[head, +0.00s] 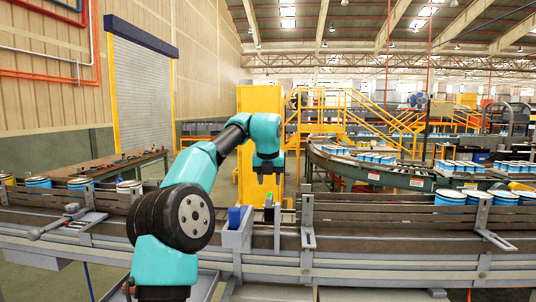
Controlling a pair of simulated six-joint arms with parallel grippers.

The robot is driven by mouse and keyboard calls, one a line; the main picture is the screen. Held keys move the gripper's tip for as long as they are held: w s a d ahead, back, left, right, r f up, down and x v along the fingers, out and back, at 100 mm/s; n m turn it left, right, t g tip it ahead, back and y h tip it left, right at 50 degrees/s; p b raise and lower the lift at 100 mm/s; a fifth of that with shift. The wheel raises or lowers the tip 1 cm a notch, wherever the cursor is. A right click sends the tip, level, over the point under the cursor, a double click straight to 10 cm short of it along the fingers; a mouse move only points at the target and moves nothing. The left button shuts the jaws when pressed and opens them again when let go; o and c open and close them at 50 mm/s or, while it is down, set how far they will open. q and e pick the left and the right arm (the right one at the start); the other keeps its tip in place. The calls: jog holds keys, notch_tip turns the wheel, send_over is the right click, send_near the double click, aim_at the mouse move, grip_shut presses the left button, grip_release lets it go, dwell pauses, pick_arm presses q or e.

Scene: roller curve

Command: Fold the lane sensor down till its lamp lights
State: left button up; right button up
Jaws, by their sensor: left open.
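My left arm reaches up from the lower left in the head view. Its gripper (267,176) points down with its jaws apart and nothing visible between them. It hangs above the conveyor's near rail. Just below it is a small dark and green piece (269,213) by a grey upright; this may be the lane sensor, but it is too small to tell its fold or whether a lamp is lit. A gap shows between gripper and piece. My right gripper is not in view.
A grey holder (236,239) with a blue block (235,217) stands left of the dark piece. A grey upright bracket (307,222) stands to its right. A lever with a ball end (36,233) is at the left. Blue-and-white cans (450,198) stand at the right.

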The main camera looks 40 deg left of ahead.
pick_arm(q)
jog(key=v, duration=1)
